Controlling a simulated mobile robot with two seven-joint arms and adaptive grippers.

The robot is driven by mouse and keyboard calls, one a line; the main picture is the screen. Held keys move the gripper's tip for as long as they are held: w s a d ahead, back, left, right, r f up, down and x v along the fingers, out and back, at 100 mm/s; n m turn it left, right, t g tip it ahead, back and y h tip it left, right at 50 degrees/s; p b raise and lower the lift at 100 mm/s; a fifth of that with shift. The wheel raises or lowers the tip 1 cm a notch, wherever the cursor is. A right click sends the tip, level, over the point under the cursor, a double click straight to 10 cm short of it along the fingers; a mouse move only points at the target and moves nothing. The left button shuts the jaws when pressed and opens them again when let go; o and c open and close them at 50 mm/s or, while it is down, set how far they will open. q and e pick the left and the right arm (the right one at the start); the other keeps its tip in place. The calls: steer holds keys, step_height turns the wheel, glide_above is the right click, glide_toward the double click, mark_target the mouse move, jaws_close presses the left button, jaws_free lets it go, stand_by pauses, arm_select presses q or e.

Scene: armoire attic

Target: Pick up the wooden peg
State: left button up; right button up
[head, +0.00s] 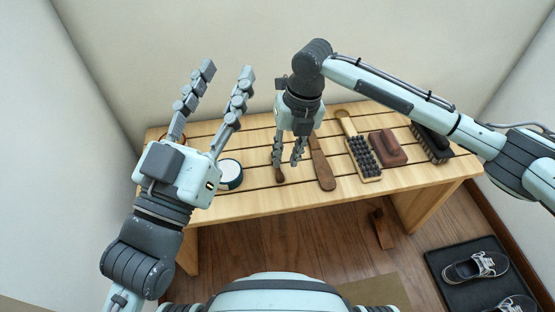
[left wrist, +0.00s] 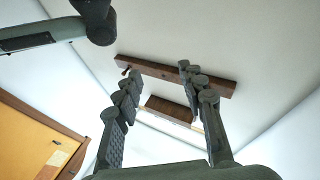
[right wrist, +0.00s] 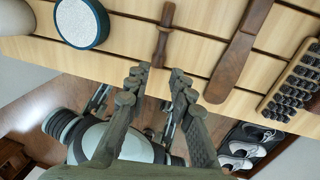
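The wooden peg (right wrist: 163,38) is a small dark turned piece lying across the slats of the wooden bench. In the head view its lower end (head: 279,177) shows just below the right fingers; the rest is hidden there. My right gripper (right wrist: 160,72) is open and empty, pointing down over the bench. In the right wrist view the peg's near end lies in line with the gap between its fingertips; I cannot tell whether they touch. My left gripper (head: 228,72) is open and empty, raised with its fingers pointing up, away from the peg.
The slatted bench (head: 255,208) holds a round white-topped tin (head: 230,172) left of the peg. To its right lie a dark wooden paddle (head: 322,172), a long-handled brush (head: 364,160), a brown block (head: 388,148) and a dark brush (head: 432,146). Shoes (head: 476,266) stand on a floor mat.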

mark_target(280, 175)
steer(key=shift+s+f, duration=0.1)
steer(key=shift+f, duration=0.35)
steer(key=f, duration=0.1)
steer(key=a+f+b, duration=0.1)
steer(key=f, duration=0.1)
steer(key=shift+s+f, duration=0.1)
steer(key=shift+f, duration=0.75)
arm_select(q)
steer(key=shift+s+a+r+t, duration=0.2)
steer(key=shift+s+r+t, duration=0.1)
steer(key=shift+r+t, duration=0.4)
steer(key=shift+s+a+r+t, duration=0.25)
steer(key=shift+r+t, duration=0.25)
steer(key=shift+r, duration=0.25)
arm_select(e)
jaws_close()
